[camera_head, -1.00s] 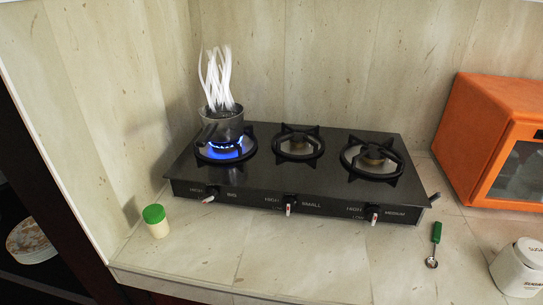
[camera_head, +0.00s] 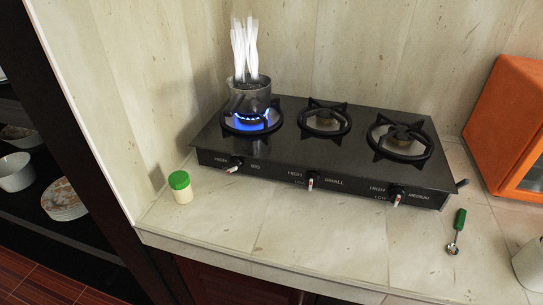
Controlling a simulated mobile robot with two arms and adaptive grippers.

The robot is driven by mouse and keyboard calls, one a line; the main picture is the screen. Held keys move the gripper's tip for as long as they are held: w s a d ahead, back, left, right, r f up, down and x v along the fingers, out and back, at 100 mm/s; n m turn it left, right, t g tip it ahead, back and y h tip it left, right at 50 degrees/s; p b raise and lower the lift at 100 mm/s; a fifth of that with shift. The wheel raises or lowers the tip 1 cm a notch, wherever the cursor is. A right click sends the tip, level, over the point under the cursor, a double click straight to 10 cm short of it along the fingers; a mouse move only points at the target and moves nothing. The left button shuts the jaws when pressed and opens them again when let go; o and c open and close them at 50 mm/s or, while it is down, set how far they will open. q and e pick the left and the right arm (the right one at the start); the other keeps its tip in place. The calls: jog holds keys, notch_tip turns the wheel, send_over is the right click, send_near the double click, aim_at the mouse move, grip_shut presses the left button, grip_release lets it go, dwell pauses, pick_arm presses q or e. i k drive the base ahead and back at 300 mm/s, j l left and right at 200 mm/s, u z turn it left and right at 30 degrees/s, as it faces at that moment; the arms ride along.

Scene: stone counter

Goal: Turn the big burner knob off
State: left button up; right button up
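The big burner knob (camera_head: 234,165) is at the left end of the stove's front panel, beside the label BIG. Its light-coloured handle is tilted and points down to the left. The big burner (camera_head: 252,121) above it burns with a blue flame. A dark pot (camera_head: 249,97) stands on that burner with white steam rising. The black three-burner stove (camera_head: 290,150) sits on the stone counter. The small knob (camera_head: 311,181) and medium knob (camera_head: 396,195) have their handles roughly upright. Neither of my grippers shows in the head view.
A green-lidded shaker (camera_head: 181,187) stands on the counter left of the stove. A green-handled spoon (camera_head: 456,232) lies to the right, near a white canister (camera_head: 530,264) and an orange microwave (camera_head: 507,125). The counter (camera_head: 290,225) in front of the stove is clear.

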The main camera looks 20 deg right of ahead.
aim_at(235, 165)
jog(key=j+z, duration=0.2)
jog(key=z, duration=1.1)
jog(key=k+j+z, duration=0.25)
jog(key=i+j, duration=0.2)
jog(key=i, duration=0.15)
